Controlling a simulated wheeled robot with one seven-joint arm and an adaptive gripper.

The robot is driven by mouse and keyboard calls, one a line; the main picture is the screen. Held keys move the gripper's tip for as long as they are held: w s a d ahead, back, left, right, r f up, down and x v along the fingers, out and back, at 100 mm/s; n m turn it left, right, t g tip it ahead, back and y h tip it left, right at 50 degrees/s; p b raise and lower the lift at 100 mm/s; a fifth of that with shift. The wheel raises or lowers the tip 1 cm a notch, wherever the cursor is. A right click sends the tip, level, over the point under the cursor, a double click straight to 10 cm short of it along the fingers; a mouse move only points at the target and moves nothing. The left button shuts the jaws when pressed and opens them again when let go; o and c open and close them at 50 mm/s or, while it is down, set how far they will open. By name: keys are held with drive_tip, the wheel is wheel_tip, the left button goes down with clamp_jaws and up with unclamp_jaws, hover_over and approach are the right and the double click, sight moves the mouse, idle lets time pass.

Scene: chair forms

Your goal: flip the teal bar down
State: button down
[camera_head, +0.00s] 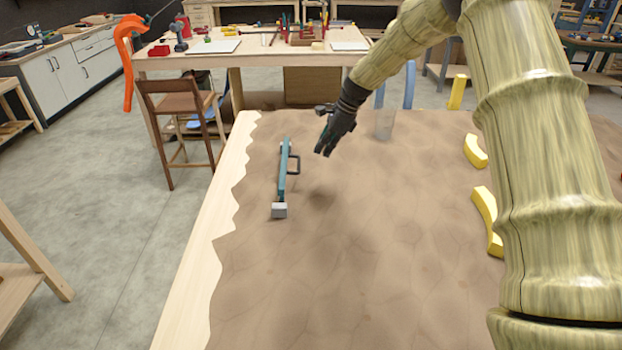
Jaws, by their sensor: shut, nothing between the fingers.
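The teal bar (283,172) is a long narrow piece at the left part of the brown-covered table. It runs from a light grey block (279,210) at its near end toward the back. Whether the bar is raised or lying flat is hard to tell from this view. My gripper (324,153) is dark, shut and empty. It hangs in the air to the right of the bar, apart from the handle, pointing down and slightly left.
A clear cup (385,125) stands behind and right of my gripper. Yellow curved pieces (484,215) lie at the right, beside my arm. A blue arched piece (409,84) and a yellow post (457,92) are at the back. The front middle of the table (350,270) is clear.

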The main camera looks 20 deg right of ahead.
drive_tip(key=shift+a, duration=0.1)
drive_tip(key=shift+f, duration=0.1)
drive_tip(key=shift+p+x, duration=1.7)
drive_tip(key=shift+x, duration=3.2)
drive_tip(key=shift+a+r+h, duration=0.15)
drive_tip(key=shift+r+h, duration=0.1)
drive_tip(key=shift+h, duration=0.05)
